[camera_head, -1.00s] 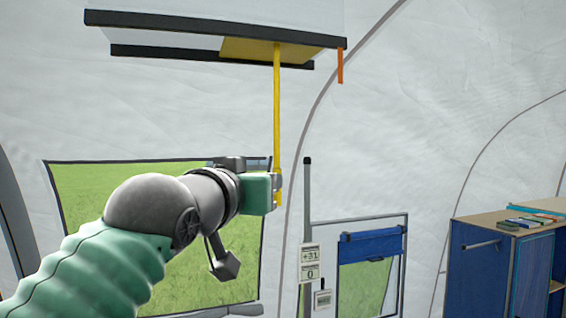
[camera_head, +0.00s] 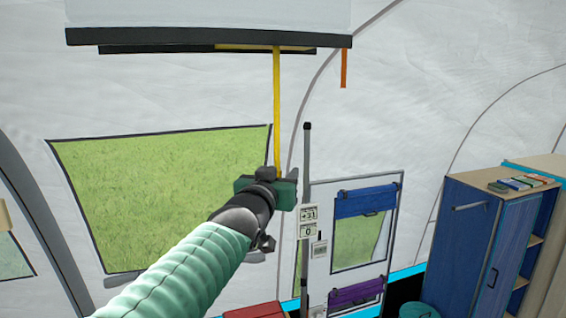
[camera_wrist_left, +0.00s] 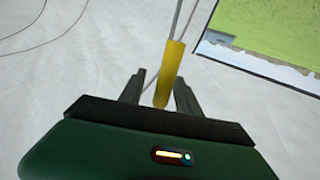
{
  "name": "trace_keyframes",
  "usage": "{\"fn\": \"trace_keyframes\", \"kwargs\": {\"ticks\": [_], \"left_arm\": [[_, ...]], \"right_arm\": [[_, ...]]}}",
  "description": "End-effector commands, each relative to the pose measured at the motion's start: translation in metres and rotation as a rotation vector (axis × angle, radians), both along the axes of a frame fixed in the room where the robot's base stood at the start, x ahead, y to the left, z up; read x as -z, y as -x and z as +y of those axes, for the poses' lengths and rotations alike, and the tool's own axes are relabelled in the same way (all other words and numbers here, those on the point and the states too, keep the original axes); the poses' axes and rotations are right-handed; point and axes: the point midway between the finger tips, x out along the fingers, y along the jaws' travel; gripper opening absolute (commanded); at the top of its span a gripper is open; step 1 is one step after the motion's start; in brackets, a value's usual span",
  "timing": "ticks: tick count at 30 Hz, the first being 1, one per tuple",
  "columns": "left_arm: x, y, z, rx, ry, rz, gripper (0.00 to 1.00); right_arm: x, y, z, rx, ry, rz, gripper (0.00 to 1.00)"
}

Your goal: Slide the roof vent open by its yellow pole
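The roof vent's front bar (camera_head: 200,38) is dark and runs across the top of the head view. The yellow pole (camera_head: 277,110) hangs from it. My left gripper (camera_head: 283,180) is at the pole's lower end. In the left wrist view, the fingers of my left gripper (camera_wrist_left: 160,88) are apart, with the pole's yellow end (camera_wrist_left: 168,72) between them. A gap shows between the pole and the left finger; the pole's tip meets the edge of the gripper body in the picture. My right gripper is not in view.
An orange strap (camera_head: 344,68) hangs right of the pole. A tent window (camera_head: 170,190) is on the left, and a white panel with blue and purple covers (camera_head: 370,200) is below right. A blue cabinet (camera_head: 465,240) stands at the far right. Space around the pole is clear.

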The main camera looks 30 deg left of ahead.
Motion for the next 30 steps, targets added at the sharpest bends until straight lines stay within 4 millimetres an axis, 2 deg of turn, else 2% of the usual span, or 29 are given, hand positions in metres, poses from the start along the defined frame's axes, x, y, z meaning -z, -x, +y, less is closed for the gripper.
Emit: {"fn": "trace_keyframes", "kwargs": {"ticks": [3, 11, 21, 30], "left_arm": [[0.0025, -0.0112, 0.0030, 0.000, 0.000, 0.000, 0.40], [0.0003, -0.0118, 0.0029, 0.000, 0.001, -0.001, 0.40], [0.0009, -0.0138, 0.0033, 0.001, 0.000, 0.000, 0.00], [0.0011, -0.0138, 0.0033, 0.001, 0.001, 0.000, 0.00]], "right_arm": [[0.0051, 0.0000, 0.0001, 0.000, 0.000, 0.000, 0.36], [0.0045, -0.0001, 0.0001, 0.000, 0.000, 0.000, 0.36], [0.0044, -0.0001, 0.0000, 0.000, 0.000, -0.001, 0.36], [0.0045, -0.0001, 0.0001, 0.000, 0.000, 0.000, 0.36]]}}
